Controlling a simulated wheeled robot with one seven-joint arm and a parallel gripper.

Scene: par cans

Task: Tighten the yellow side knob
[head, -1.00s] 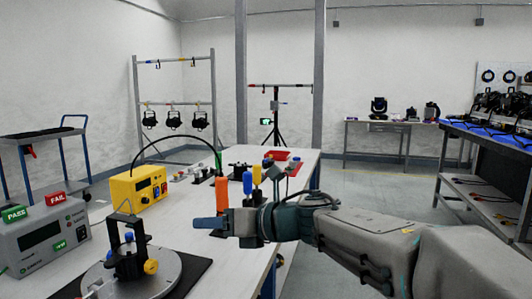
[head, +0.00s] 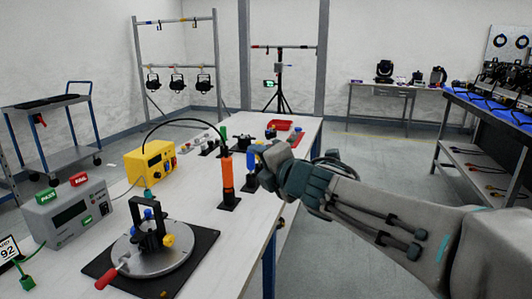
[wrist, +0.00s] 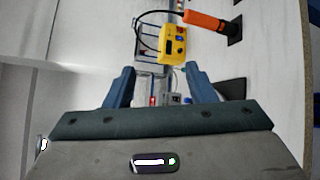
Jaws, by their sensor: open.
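The yellow side knob (head: 168,240) sits low on the right side of a black yoke (head: 150,226). The yoke stands upright on a round grey plate (head: 188,258), with a blue knob (head: 148,213) on it. My gripper (head: 256,160) is up and to the right of the knob, well apart from it, beside the orange tool. In the wrist view my two blue fingers (wrist: 160,85) are spread with nothing between them. The yellow knob does not show in the wrist view.
The orange tool (head: 227,180) stands upright near my gripper, with a yellow box (head: 150,163) left of it, also in the wrist view (wrist: 173,43). A grey tester (head: 70,215) stands left of the plate. A red-handled tool (head: 106,277) lies at the plate's front left.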

